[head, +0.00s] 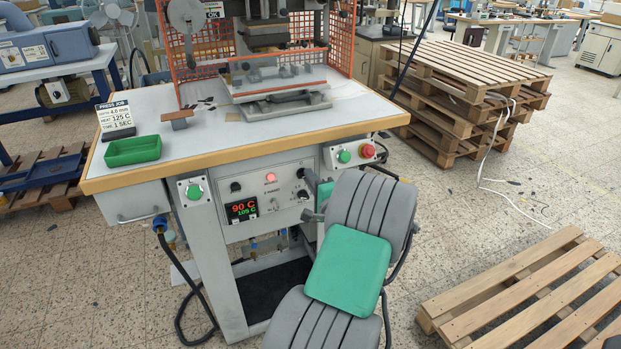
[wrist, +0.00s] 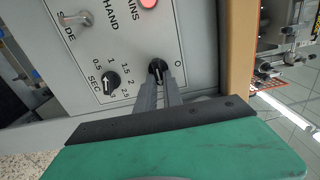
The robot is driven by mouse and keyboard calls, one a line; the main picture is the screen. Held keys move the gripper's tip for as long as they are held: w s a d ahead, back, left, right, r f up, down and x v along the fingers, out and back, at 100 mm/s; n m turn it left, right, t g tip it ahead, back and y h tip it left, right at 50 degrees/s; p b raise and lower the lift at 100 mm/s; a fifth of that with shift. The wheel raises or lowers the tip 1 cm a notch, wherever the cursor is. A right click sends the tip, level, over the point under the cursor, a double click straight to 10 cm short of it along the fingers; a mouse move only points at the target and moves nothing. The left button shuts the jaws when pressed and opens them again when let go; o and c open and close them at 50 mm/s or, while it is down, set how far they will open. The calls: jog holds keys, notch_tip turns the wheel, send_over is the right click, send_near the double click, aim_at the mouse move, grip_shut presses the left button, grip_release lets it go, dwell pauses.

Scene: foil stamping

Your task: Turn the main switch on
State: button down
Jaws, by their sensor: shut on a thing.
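The main switch is a black rotary knob (wrist: 157,66) with a white pointer mark on the grey control panel. An "O" is printed to its right in the wrist view. My gripper (wrist: 158,80) is shut on this knob, one finger on each side. In the head view my gripper (head: 312,198) is at the right end of the panel (head: 258,215), and the arm and hand partly hide that area. The red mains lamp (head: 270,178) looks lit, and the display (head: 242,210) shows a red 90 C with green digits below.
A second black knob (wrist: 106,82) with a seconds scale and a metal toggle (wrist: 76,19) are close by. Green buttons (head: 194,192) (head: 344,156) and a red stop button (head: 368,151) flank the panel. The table edge (head: 250,151) overhangs it. Pallets (head: 520,290) lie at the right.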

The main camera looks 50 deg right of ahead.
dwell(0.3)
jog(key=c, duration=1.5)
grip_release()
jog(key=v, duration=0.8)
jog(key=shift+d, duration=0.1)
